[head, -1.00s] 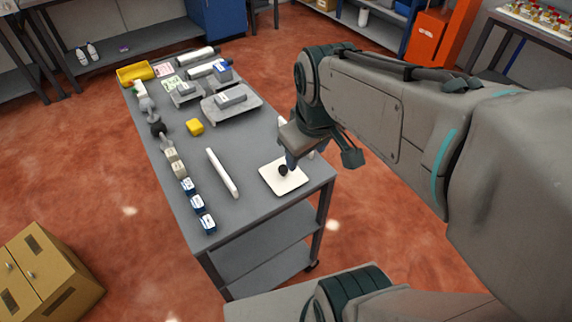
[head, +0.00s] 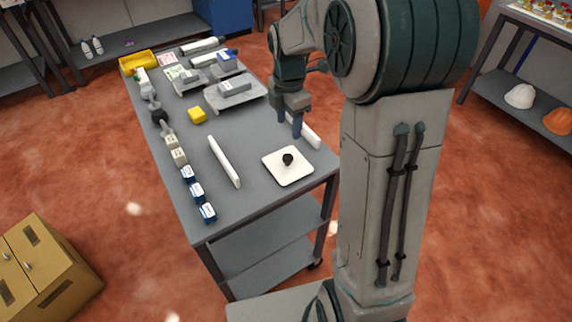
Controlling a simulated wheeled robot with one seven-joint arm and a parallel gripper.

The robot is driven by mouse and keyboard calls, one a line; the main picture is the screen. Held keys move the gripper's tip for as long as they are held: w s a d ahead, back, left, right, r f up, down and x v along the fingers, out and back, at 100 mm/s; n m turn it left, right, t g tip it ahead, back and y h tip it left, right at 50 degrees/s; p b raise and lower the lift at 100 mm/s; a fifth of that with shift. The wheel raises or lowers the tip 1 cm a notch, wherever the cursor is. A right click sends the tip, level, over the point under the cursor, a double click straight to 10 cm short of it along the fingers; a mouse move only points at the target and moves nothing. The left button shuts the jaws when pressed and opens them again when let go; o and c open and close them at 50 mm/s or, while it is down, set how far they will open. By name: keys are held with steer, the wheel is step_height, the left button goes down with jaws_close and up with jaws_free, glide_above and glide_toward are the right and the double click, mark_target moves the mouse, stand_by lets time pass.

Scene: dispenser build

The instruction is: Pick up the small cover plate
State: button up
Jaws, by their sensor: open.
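A white square plate (head: 274,174) with a black knob (head: 288,159) lies flat at the near right corner of the grey table; it looks like the small cover plate. My gripper (head: 289,130) points down beyond the plate, its two blue-grey fingers apart with nothing between them. It is clear of the knob, close to a long white panel (head: 305,132) by the table's right edge. The gripper hides part of that panel. How high the fingertips are above the table is hard to tell.
Another long white panel (head: 224,161) lies left of the plate. Several small blue-and-white boxes (head: 197,192) line the left edge. A yellow block (head: 197,115), a grey tray (head: 252,93) and a yellow bin (head: 137,63) sit farther back.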

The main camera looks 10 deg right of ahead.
mark_target(288, 157)
step_height(288, 157, down, 12)
steer(key=shift+a+p, duration=0.1)
steer(key=shift+p, duration=0.7)
jaws_close()
